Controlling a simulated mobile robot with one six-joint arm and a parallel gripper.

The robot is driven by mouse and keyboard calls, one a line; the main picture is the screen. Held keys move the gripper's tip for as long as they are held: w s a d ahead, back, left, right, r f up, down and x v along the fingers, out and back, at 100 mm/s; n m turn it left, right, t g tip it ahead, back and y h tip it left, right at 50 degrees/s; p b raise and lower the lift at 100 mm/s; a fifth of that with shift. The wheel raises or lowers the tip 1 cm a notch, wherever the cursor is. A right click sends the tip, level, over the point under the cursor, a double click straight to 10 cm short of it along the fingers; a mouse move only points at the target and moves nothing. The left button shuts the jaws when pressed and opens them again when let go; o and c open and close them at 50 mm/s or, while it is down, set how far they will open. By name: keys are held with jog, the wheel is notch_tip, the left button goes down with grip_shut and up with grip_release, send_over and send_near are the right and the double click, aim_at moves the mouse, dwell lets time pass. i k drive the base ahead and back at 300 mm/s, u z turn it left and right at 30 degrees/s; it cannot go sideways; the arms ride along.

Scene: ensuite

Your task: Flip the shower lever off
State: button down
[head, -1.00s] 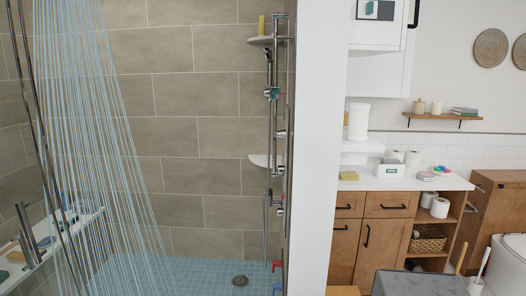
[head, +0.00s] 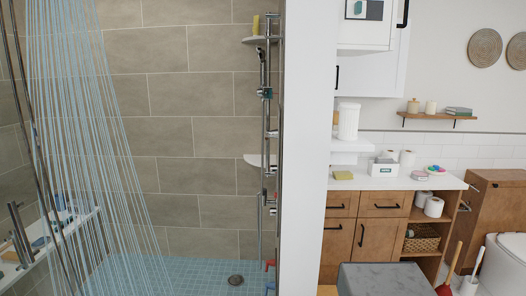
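Water falls in pale blue streams (head: 85,120) down the left side of the shower, so the shower is running. A chrome shower rail (head: 266,130) with a hand shower stands at the shower's right side. Small chrome fittings (head: 270,197) sit low on it, seen nearly edge-on. I cannot tell which of them is the lever or how it is set. A chrome upright piece (head: 20,235) shows at the far left by a white ledge; what it is stays unclear. My gripper is not in view.
A white wall end (head: 305,150) separates the shower from the wooden vanity (head: 370,230). A grey flat-topped block (head: 380,278) stands close in front. A red plunger (head: 446,285) and a toilet (head: 503,262) are at the right. The blue tiled shower floor (head: 190,265) looks mostly clear.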

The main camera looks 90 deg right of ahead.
aim_at(274, 134)
jog(key=u, duration=0.15)
jog(key=k, duration=0.9)
jog(key=z, duration=0.75)
jog(key=i, duration=1)
jog(key=z, duration=0.05)
